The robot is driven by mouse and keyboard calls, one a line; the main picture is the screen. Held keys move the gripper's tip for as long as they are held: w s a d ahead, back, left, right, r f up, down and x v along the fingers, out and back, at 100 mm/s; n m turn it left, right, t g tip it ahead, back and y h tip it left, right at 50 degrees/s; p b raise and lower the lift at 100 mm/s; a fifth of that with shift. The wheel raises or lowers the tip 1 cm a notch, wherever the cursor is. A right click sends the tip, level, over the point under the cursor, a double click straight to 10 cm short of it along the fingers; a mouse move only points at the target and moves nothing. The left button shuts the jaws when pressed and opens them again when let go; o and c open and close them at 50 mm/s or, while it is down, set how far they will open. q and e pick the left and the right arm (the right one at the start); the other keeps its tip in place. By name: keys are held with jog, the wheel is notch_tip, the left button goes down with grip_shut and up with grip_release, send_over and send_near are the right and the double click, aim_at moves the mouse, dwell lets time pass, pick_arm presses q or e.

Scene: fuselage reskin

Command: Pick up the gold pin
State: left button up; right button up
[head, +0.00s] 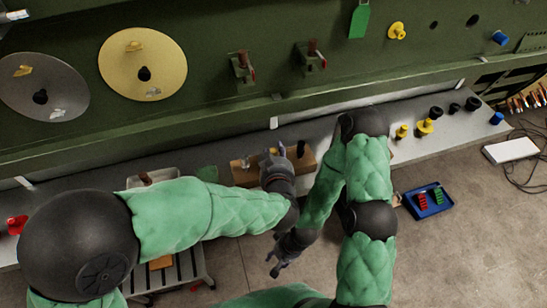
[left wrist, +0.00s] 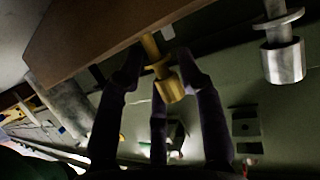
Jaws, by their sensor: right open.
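The gold pin (left wrist: 168,84) stands out of a brown wooden block (left wrist: 90,35) in the left wrist view. In the head view the gold pin (head: 273,151) shows small on the block (head: 240,173), partly behind my left gripper (head: 279,158). The fingers of my left gripper (left wrist: 158,62) are around the gold pin in the left wrist view. The picture does not settle whether they press on it. A silver pin (left wrist: 284,58) stands apart to the right. My right gripper (head: 279,256) is open and empty, lower in the head view, away from the block.
The block sits on a grey bench below a green fuselage panel (head: 210,90) with gold and grey discs. Yellow and black parts (head: 425,126) stand along the bench to the right. A blue tray (head: 428,201) with red and green pieces lies lower right. My arms cross close together.

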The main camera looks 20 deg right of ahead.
pick_arm(q)
grip_shut()
